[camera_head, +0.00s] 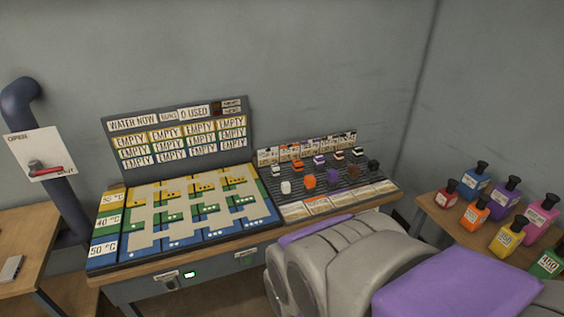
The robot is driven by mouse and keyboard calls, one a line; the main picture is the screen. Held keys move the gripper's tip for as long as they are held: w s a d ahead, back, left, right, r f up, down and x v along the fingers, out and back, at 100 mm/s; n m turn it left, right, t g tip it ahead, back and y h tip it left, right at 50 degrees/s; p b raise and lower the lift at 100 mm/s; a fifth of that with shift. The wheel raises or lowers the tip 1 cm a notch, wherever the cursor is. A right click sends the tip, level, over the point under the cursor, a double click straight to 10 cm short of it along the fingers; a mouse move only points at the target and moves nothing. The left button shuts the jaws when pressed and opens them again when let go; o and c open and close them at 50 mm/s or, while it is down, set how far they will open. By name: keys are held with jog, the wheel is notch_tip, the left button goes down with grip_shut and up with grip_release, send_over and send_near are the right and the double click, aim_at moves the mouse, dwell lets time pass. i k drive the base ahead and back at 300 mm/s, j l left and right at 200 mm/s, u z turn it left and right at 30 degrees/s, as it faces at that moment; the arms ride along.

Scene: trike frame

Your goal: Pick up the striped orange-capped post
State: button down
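A small post with orange and white on it (298,165) stands in the back row of the dark ribbed rack (325,196), at the right of the table. It fits the striped orange-capped post best, but its stripes are too small to make out. My grey and purple arm fills the lower right of the view, in front of the table's right part. I cannot see gripper fingertips.
Neighbouring posts (320,160) stand close on both sides. A coloured board (188,213) with an upright "EMPTY" panel (180,133) lies left of the rack. Several bottles (507,236) stand on a right-hand table. A pipe with a red lever (46,170) is at left.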

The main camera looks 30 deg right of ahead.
aim_at(298, 164)
jog(key=z, duration=0.45)
jog(key=i+l+z, duration=0.25)
jog(key=i, duration=0.15)
jog(key=i+l+z, duration=0.25)
jog(key=i, duration=0.15)
jog(key=i+z, duration=0.25)
jog(key=i, duration=0.15)
jog(key=i+l, duration=0.15)
jog(key=i, duration=0.35)
